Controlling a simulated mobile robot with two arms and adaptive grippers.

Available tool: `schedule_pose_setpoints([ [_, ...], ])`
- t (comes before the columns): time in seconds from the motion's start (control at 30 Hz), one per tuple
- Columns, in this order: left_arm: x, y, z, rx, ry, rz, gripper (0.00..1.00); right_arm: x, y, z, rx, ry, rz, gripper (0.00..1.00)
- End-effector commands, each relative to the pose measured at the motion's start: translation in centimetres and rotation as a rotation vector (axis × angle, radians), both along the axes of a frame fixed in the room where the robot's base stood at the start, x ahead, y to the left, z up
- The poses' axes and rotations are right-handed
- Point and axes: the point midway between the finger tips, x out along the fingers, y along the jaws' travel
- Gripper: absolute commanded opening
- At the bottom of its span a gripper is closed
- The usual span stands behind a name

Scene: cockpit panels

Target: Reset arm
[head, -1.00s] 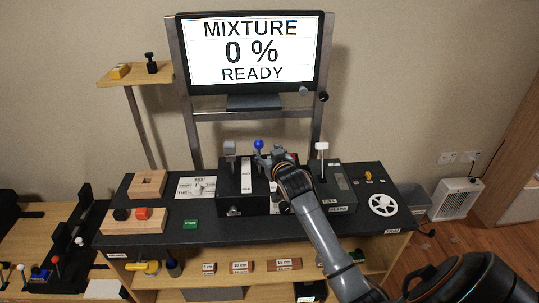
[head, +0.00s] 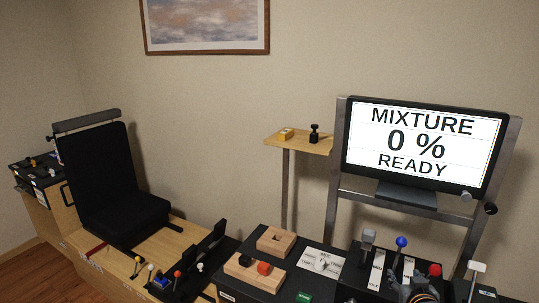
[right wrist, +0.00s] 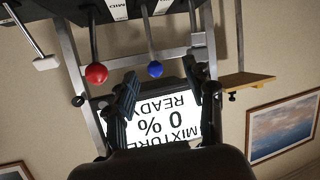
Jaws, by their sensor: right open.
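A blue-knobbed lever (head: 402,242) and a red-knobbed lever (head: 435,270) stand on the black lever box at the lower right of the head view. In the right wrist view, which is upside down, the blue knob (right wrist: 155,69) shows between my right gripper's fingers (right wrist: 163,76), and the red knob (right wrist: 96,73) shows outside them. The fingers are apart and hold nothing. My right gripper (head: 413,288) is partly cut off at the bottom of the head view, close to the red lever. The display (head: 424,148) reads MIXTURE 0 % READY. My left gripper is out of view.
A grey-handled lever (head: 368,237) and a white-handled lever (head: 477,267) flank the knobs. Wooden blocks (head: 272,240) sit on the panel's left. A small wooden shelf (head: 300,146) and a black seat (head: 105,185) stand further left.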

Motion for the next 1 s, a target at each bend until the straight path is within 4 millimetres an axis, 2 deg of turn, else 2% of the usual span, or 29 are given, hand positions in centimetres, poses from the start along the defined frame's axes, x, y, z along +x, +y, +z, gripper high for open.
schedule_pose_setpoints([
  [0.03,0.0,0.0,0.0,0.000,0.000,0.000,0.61,-2.1,1.8,-2.1,0.003,0.071,0.025,0.54],
  [0.1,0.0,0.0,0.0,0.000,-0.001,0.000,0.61,-5.6,4.6,-4.8,0.010,0.182,0.062,0.54],
  [0.2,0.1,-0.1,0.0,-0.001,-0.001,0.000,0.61,-11.3,8.4,-7.9,0.022,0.348,0.119,0.54],
  [0.3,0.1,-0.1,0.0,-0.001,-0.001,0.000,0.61,-16.4,11.3,-9.8,0.036,0.482,0.167,0.54],
  [0.5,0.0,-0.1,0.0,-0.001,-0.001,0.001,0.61,-23.7,14.8,-11.3,0.060,0.662,0.235,0.54],
  [0.87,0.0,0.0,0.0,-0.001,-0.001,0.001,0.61,-33.6,18.8,-11.2,0.103,0.889,0.329,0.54],
  [1.0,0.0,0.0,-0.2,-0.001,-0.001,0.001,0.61,-32.9,18.9,-14.2,0.102,0.906,0.330,0.54],
])
